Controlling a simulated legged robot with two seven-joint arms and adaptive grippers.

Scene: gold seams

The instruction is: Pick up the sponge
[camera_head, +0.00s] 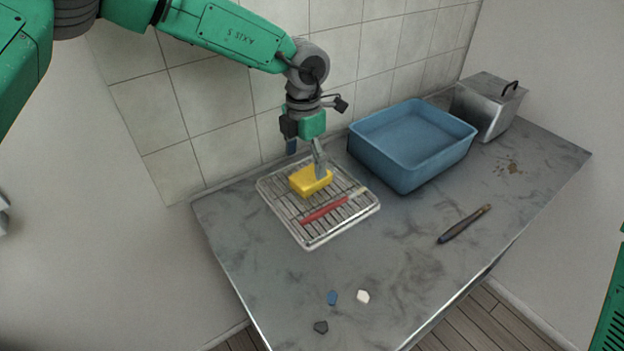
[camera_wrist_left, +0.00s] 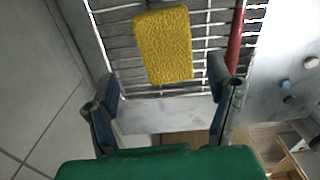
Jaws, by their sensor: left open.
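A yellow sponge (camera_head: 310,181) lies on a wire rack (camera_head: 308,236) on the grey table. It also shows in the left wrist view (camera_wrist_left: 163,45), ahead of my fingertips and between their lines. My left gripper (camera_head: 305,158) is open and empty, pointing down over the rack close to the sponge. In the head view one finger hangs in front of the sponge's right end; I cannot tell whether it touches. Both fingers show apart in the left wrist view (camera_wrist_left: 164,86). My right gripper is out of view.
A red tool (camera_head: 325,211) lies on the rack beside the sponge. A blue basin (camera_head: 412,172) and a metal box (camera_head: 487,107) stand to the right. A dark tool (camera_head: 464,224) and several small chips (camera_head: 363,296) lie on the table. A tiled wall (camera_head: 215,110) rises behind.

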